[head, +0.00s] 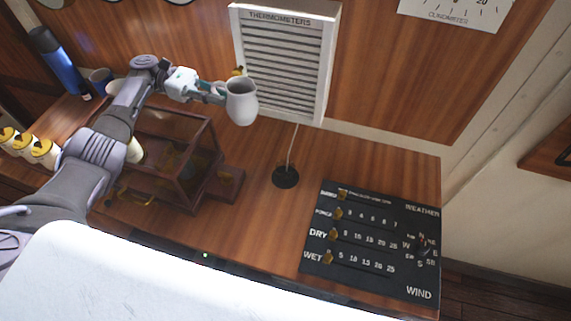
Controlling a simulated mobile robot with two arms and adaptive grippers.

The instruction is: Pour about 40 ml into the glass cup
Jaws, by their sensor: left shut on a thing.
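My left gripper (220,92) is shut on a pale grey-white jug (241,105). It holds the jug by its left side, above the wooden counter and in front of the louvred thermometers box. The jug looks close to upright, with its dark opening facing up; I cannot see any liquid in it. I cannot make out a glass cup in this view; part of the counter is hidden behind my left arm. My right gripper is not in view.
A glazed wooden case (208,153) stands below my left arm. A blue bottle (58,62) and a blue mug (99,77) are at the left. The thermometers box (331,65) is behind the jug. A black weather board (372,240) lies right; bare counter (262,222) lies between.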

